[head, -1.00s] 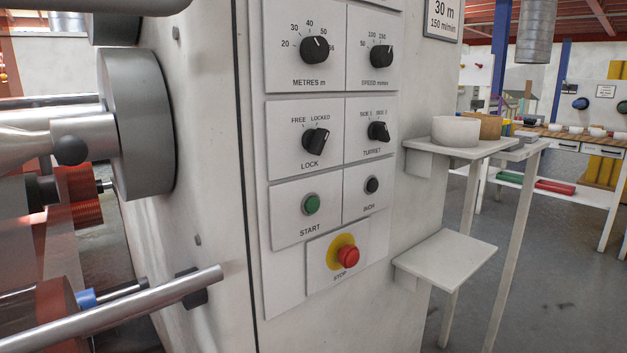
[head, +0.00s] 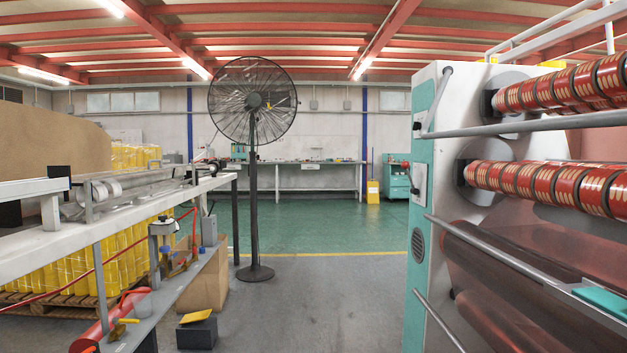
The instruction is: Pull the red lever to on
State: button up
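A small red part (head: 406,165) sticks out at the edge of a light switch box (head: 419,186) on the left side of the teal and white rewinding machine (head: 425,100). It may be the red lever, but it is too small and edge-on to tell its position. My gripper is not in view.
A black pedestal fan (head: 252,105) stands ahead on the floor. A long bench (head: 205,185) with a lower shelf runs along the left, with a cardboard box (head: 208,280) and a dark box (head: 197,333) beside it. The floor between fan and machine (head: 335,300) is clear.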

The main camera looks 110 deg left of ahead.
aim_at(405, 165)
jog(key=u, duration=3.3)
jog(key=i, duration=1.45)
